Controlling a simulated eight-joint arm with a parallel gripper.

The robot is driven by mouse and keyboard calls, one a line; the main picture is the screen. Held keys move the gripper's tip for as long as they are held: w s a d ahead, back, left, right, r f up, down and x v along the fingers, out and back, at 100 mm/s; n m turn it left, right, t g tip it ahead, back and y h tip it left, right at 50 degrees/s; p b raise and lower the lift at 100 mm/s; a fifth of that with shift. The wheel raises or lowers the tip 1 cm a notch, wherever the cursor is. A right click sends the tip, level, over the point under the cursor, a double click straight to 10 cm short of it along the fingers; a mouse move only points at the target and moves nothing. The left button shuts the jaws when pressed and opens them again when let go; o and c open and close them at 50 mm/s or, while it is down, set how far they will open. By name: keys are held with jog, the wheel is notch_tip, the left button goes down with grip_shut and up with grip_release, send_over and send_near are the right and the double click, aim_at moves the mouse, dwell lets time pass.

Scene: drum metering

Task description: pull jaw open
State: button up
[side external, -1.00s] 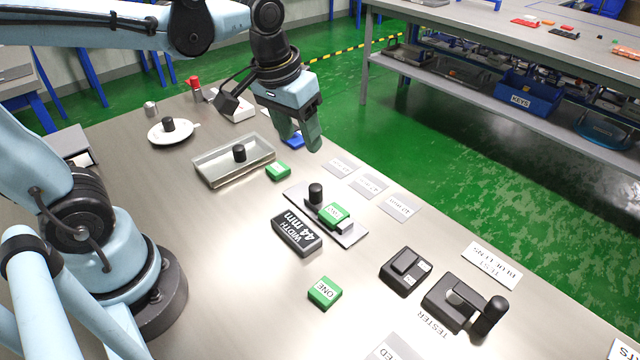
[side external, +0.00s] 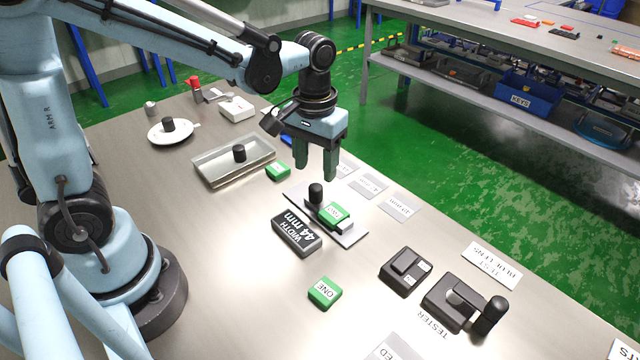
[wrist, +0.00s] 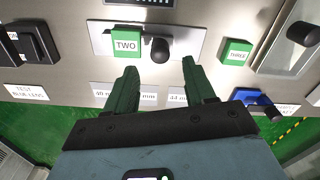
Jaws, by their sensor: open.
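A flat metal plate (side external: 352,237) lies on the bench and carries a green block marked TWO (side external: 334,213). A black upright knob (side external: 316,192) stands on the plate beside the block. In the wrist view the knob (wrist: 160,49) is just right of the TWO block (wrist: 127,41). My gripper (side external: 316,174) is open and empty, pointing down above and slightly behind the knob, apart from it. In the wrist view the knob shows beyond the gap between my fingertips (wrist: 159,67). A black display (side external: 297,232) beside the plate reads WIDTH 44 mm.
Green block ONE (side external: 325,292) lies nearer the front and block THREE (wrist: 236,51) near a metal tray (side external: 205,177) holding a black knob. A black tester (side external: 452,302) with a handle stands at right. Flat width labels (side external: 397,207) lie behind the plate.

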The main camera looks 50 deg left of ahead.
aim_at(316, 187)
jog(key=shift+f, duration=2.85)
grip_shut()
